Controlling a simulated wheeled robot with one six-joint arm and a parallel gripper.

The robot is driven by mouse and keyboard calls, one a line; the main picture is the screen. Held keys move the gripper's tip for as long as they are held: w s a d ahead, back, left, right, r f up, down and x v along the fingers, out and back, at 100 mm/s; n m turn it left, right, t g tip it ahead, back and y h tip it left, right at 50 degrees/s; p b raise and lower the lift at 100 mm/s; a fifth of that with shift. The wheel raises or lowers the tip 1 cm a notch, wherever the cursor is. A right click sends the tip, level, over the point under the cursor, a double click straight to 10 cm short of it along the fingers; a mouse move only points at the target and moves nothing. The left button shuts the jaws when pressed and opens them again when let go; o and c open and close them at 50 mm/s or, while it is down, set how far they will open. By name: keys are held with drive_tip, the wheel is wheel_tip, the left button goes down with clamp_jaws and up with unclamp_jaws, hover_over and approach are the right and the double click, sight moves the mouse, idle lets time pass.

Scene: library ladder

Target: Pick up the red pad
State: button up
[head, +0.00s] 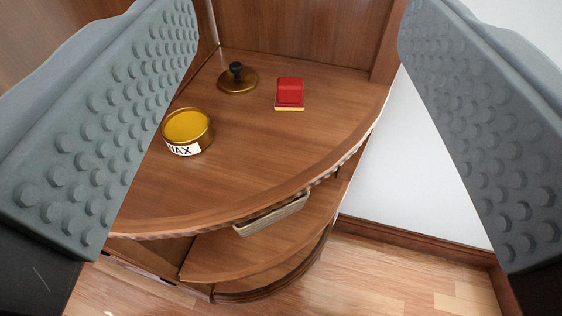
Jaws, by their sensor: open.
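The red pad (290,92) lies on the curved wooden shelf top (250,160), toward the back right. It is a small red block with a yellow layer along its lower front edge. My gripper (300,125) is open, with one grey studded finger at the left and one at the right of the view. The fingers are large and close to the camera. The pad shows between them, farther off, and neither finger touches it. Nothing is held.
An open wax tin (187,131) stands left of the pad. A brass lid with a black knob (237,78) lies behind the tin. Wooden panels (300,32) back the shelf. A lower shelf (270,245) holds a pale tray-like object (272,215). A white wall (400,175) stands to the right.

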drive_tip(key=shift+o, duration=0.5)
drive_tip(key=shift+s, duration=0.1)
drive_tip(key=g, duration=1.7)
hover_over(290, 81)
wheel_tip(290, 81, down, 5)
wheel_tip(290, 81, down, 11)
drive_tip(key=shift+s+a+f, duration=0.1)
drive_tip(key=shift+s, duration=0.05)
drive_tip(key=shift+f, duration=2.55)
drive_tip(key=shift+c, duration=0.2)
drive_tip(key=c, duration=1.1)
